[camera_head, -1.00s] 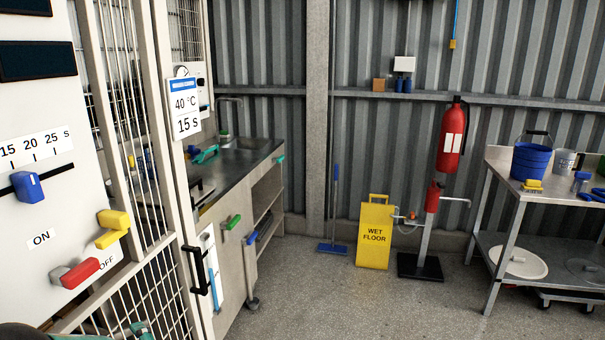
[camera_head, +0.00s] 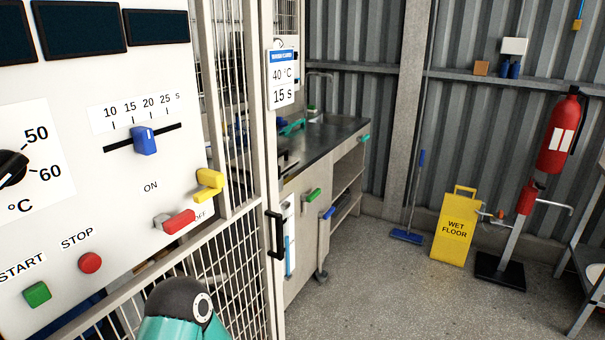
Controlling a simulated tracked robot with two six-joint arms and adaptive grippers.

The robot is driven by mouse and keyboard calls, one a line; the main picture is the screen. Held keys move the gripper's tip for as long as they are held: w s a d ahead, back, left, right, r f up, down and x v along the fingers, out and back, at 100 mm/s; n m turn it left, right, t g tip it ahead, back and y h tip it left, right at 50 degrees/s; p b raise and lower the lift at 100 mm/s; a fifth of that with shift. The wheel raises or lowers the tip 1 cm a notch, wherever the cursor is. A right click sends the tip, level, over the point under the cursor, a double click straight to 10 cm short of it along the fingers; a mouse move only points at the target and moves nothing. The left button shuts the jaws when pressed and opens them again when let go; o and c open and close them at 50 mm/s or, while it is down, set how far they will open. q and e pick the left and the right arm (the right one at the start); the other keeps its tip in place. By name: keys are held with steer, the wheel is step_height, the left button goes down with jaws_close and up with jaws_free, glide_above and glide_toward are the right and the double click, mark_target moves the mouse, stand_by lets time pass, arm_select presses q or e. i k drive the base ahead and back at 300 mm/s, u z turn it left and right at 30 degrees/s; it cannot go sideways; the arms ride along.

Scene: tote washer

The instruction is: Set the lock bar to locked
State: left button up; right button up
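No lock bar is clearly labelled in view, so I cannot tell for sure which part it is. A narrow white plate with an upright blue bar (camera_head: 288,256) sits on the cage gate post, beside a black pull handle (camera_head: 276,235). The gate looks shut. A red lever (camera_head: 179,222) and a yellow block (camera_head: 209,182) sit at the panel's right edge, near the ON and OFF labels. Neither gripper is in view. Only a teal and black link of my arm shows at the bottom, in front of the panel's lower edge and the mesh.
The white control panel (camera_head: 70,150) fills the left, with a blue slider (camera_head: 144,140), red stop button (camera_head: 90,263) and green start button (camera_head: 37,293). A sink bench (camera_head: 340,130) stands behind the gate. A yellow wet-floor sign (camera_head: 457,228) stands right. The middle floor is clear.

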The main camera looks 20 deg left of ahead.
mark_target(214, 180)
steer(key=k, duration=1.25)
steer(key=z, duration=0.2)
steer(key=i, duration=1.85)
steer(key=u, duration=0.65)
